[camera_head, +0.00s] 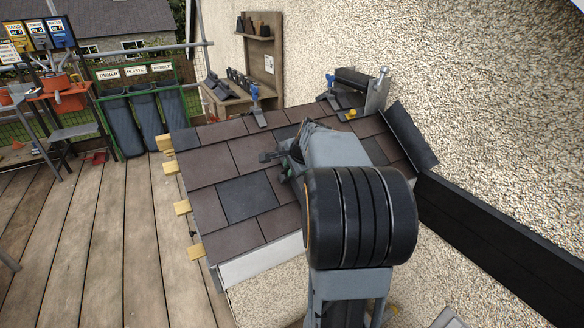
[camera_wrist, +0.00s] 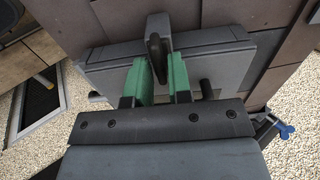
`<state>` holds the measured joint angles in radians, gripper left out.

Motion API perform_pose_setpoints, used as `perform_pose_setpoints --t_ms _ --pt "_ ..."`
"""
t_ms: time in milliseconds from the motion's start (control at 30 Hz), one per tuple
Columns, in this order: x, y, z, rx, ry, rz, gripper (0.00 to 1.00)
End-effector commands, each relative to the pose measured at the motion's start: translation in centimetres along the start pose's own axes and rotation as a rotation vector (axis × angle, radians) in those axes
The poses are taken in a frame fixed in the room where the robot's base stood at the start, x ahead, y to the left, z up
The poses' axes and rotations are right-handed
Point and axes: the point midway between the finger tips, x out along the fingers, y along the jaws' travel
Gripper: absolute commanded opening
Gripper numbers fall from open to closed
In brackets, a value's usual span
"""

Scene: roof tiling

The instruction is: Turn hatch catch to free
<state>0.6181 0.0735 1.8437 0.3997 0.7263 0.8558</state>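In the wrist view, a grey hatch (camera_wrist: 225,65) lies in the roof surface. A dark upright catch (camera_wrist: 155,45) stands on a grey mount at its far edge. My gripper (camera_wrist: 160,72), with green finger pads, is open, one finger on each side of the catch's lower end. A gap shows between the fingers; I cannot tell whether either touches the catch. In the head view my gripper (camera_head: 288,160) is low over the tiled roof, partly hidden by my own arm. The hatch and catch cannot be made out there.
The roof (camera_head: 215,165) has brown and dark tiles, with yellow wooden batten ends (camera_head: 183,207) along its left edge. A pebbled wall (camera_head: 480,100) rises at right. Bins (camera_head: 145,115) stand on the decking at left.

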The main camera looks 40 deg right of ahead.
Motion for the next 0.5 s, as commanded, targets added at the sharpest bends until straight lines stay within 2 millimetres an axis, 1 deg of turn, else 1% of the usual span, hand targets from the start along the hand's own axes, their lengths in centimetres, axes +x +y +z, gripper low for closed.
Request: perform_pose_setpoints --t_ms 33,167,200,500 --pt "-0.01 0.00 0.00 0.000 0.000 0.000 0.14" --pt "-0.01 0.00 0.00 0.000 0.000 0.000 0.02" --pt "-0.01 0.01 0.00 0.000 0.000 0.000 0.00" --pt "0.02 0.03 0.00 -0.011 0.000 0.001 0.00"
